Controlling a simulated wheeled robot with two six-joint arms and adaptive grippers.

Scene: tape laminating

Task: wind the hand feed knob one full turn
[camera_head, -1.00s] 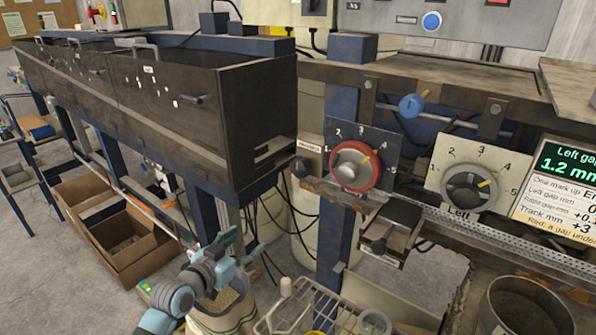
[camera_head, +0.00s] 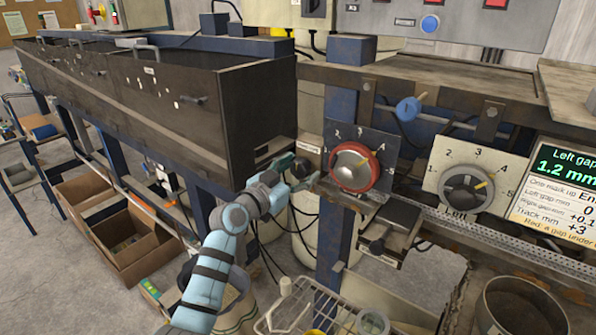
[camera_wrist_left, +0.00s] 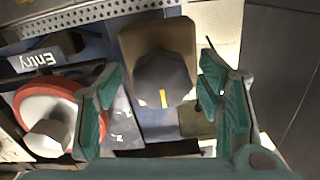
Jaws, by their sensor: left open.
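The hand feed knob (camera_head: 302,168) is small and dark, on the machine's front left of the red-ringed dial. In the left wrist view the knob (camera_wrist_left: 166,84) shows dark grey with a yellow mark, in front of a tan plate. My left gripper (camera_head: 292,173) is open at the knob. In the left wrist view its green fingers (camera_wrist_left: 162,92) stand one on each side of the knob, with visible gaps between them and it. I cannot tell how deep the fingertips reach along the knob. My right gripper is not in view.
The red-ringed dial (camera_head: 354,167) is close to the right of my gripper; a grey dial (camera_head: 468,188) marked Left is further right. A dark trough (camera_head: 240,125) stands close on the left. A wire basket (camera_head: 300,308) is below. The display (camera_head: 562,180) reads left gap 1.2 mm.

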